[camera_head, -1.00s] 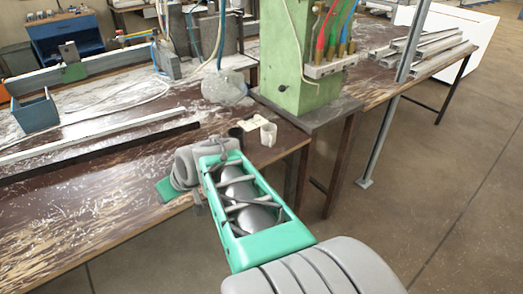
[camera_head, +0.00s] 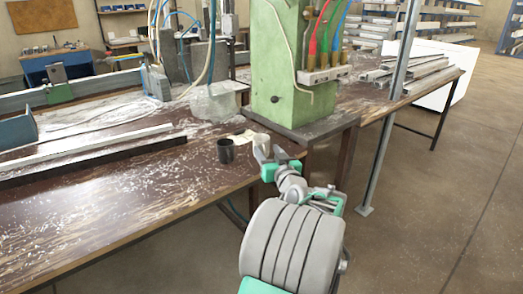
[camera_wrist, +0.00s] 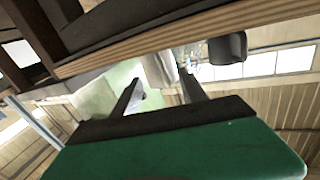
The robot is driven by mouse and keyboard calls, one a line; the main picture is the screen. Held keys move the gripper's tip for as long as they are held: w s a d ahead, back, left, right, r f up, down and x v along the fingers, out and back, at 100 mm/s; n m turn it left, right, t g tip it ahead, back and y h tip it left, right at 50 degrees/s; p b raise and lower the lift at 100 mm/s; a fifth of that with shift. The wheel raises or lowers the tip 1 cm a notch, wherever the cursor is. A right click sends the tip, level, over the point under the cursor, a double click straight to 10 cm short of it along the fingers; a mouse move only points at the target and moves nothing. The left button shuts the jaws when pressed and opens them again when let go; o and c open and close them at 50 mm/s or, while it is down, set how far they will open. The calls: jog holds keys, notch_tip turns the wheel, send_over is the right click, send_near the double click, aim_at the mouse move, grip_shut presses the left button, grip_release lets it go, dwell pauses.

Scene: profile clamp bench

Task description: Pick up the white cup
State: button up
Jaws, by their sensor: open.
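The white cup (camera_head: 261,140) stands near the front right corner of the brown bench, beside a black cup (camera_head: 226,150). My gripper (camera_head: 270,154) is at the bench's front edge, in front of the white cup, and hides its lower part. The black cup (camera_wrist: 228,47) is to the right, outside the fingers.
A green machine column (camera_head: 277,70) stands on a dark base behind the white cup. A pale paper (camera_head: 241,137) lies behind the cups. Long profiles (camera_head: 90,150) lie across the bench at left. A grey post (camera_head: 390,120) stands at right.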

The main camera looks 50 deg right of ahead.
jog(key=shift+w+d, duration=0.25)
jog(key=shift+w, duration=0.15)
jog(key=shift+c, duration=0.4)
grip_shut()
dwell(0.7)
